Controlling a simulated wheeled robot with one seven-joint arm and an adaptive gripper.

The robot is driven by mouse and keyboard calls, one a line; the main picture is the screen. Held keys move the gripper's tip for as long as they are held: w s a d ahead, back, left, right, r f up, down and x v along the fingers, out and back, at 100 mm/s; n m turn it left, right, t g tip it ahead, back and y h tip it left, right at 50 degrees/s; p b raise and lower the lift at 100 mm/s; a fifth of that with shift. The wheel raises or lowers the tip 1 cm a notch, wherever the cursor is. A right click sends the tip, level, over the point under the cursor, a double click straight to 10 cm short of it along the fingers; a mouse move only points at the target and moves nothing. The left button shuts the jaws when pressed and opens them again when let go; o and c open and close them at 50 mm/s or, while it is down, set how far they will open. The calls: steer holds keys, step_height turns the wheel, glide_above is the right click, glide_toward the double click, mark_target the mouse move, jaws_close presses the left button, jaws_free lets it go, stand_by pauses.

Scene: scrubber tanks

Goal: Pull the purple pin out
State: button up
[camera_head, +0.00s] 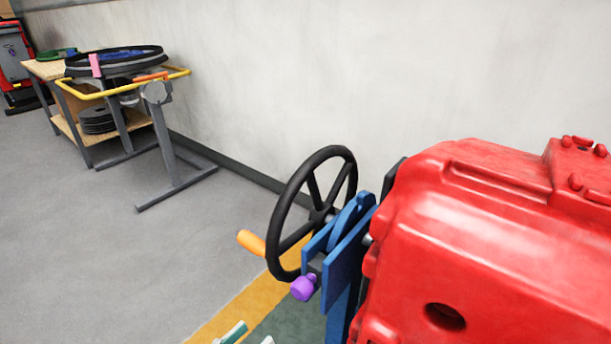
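The purple pin (303,287) sits low on the blue bracket (345,254), just below the hub of a black handwheel (290,215). Its rounded purple head faces out; the rest of it is hidden in the bracket. My gripper (250,338) shows only as two pale fingertips at the bottom edge, below and left of the pin. The tips are apart with a gap between them, and nothing shows in the gap. They do not touch the pin.
The handwheel has an orange handle (251,242) sticking out left. A large red tank (480,240) fills the right. A grey stand (166,160) and a wooden cart (70,110) are at the back left. The grey floor at left is clear.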

mark_target(297, 293)
steer(key=b+x, duration=0.4)
steer(key=x, duration=0.9)
steer(key=shift+w, duration=0.35)
jaws_close()
